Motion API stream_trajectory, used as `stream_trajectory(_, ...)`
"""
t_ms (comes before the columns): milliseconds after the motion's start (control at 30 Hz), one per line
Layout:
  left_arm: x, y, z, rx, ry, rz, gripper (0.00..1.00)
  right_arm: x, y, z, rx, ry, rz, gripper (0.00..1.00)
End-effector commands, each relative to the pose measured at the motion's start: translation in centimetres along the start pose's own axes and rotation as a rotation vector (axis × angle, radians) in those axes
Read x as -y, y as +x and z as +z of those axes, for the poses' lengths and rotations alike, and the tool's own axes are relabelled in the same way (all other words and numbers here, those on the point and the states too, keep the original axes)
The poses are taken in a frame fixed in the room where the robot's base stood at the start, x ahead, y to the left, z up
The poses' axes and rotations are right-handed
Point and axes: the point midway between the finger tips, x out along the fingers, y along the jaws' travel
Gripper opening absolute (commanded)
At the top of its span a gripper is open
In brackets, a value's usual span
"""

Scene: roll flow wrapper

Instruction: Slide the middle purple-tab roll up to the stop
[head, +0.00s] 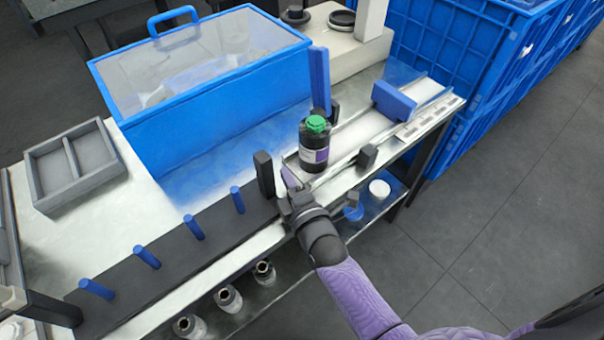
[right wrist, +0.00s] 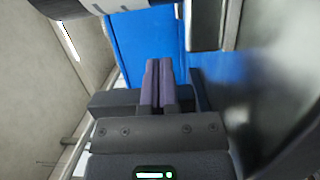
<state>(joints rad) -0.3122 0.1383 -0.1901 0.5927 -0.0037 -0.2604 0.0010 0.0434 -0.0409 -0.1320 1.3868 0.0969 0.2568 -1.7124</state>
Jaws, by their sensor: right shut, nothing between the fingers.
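A dark roll-shaped item (head: 314,150) with a green top and a purple-and-white label stands upright on the pale metal track. A blue block (head: 394,101) sits across the track farther up and right, apart from the roll; it looks like the stop. My right gripper (head: 290,180) is just left of and below the roll near the track's near end, with a small visible gap. In the right wrist view its purple fingers (right wrist: 157,85) are pressed together, empty. A dark and white rounded thing (right wrist: 100,6) at the top there may be the roll. My left gripper does not show.
A blue bin with a clear lid (head: 205,90) stands behind the track. A black rail with several blue pegs (head: 193,227) runs left. A grey divided tray (head: 75,165) lies at far left. Several dark-cored rolls (head: 228,298) sit on the lower shelf. Stacked blue crates (head: 455,45) stand behind.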

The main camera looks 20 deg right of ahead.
Motion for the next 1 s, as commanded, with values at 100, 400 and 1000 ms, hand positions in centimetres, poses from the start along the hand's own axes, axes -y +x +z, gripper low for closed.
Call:
stream_trajectory(100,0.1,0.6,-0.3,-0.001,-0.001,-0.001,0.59,0.2,0.3,2.0,0.0,-0.006,-0.003,0.0)
stream_trajectory(400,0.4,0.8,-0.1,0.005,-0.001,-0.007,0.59,0.0,0.6,3.4,0.0,-0.002,-0.004,0.0)
stream_trajectory(1000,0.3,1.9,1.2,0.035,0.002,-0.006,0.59,0.4,2.5,11.2,0.0,-0.008,-0.005,0.0)
